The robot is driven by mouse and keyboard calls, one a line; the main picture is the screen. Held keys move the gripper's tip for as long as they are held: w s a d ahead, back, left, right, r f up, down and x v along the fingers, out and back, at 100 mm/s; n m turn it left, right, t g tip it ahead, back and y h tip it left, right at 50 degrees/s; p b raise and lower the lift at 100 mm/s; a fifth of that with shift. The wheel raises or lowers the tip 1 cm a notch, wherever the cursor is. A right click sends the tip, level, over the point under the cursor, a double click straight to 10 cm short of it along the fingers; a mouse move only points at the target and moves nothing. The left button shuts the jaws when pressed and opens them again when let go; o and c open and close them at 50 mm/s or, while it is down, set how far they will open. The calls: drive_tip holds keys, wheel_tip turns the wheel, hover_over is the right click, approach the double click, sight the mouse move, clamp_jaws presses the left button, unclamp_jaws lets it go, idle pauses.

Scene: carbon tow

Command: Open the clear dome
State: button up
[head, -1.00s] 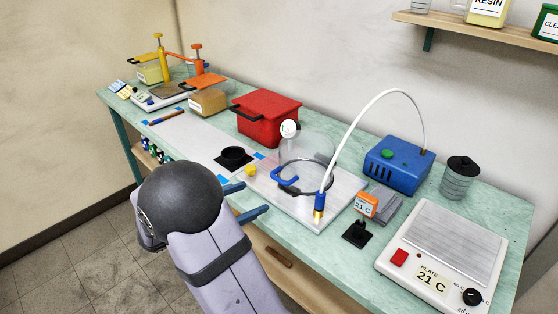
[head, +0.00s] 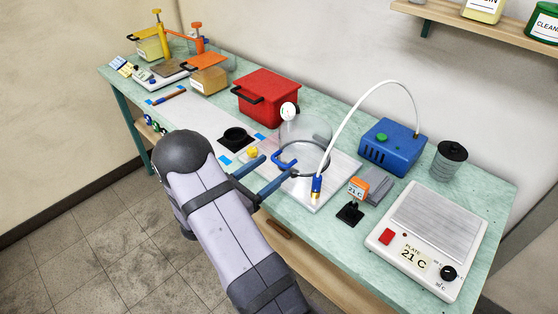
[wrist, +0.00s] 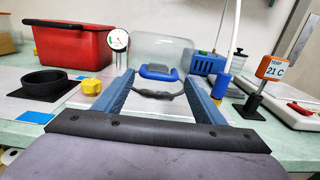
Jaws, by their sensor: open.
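The clear dome (head: 303,135) stands closed on a pale plate (head: 335,178), with a dark ring around its base. A blue handle (head: 283,163) sits at the dome's near side; it also shows in the wrist view (wrist: 158,72). My gripper (head: 270,173) is open, its two blue fingers pointing at the handle. In the wrist view my gripper (wrist: 160,88) has one finger on each side of the handle, which shows beyond and between them. I cannot tell whether the fingers touch it.
A white hose runs from the blue pump (head: 394,147) to a fitting (head: 316,188) on the plate's right side. A dial gauge (head: 289,111), yellow knob (head: 252,152) and black ring (head: 235,136) are to the left. A temperature display (head: 357,187) stands at right.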

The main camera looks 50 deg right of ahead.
sight(278, 163)
drive_tip(key=shift+d+p, duration=0.45)
drive_tip(key=shift+d, duration=1.7)
drive_tip(key=c, duration=1.2)
drive_tip(key=shift+r, duration=0.1)
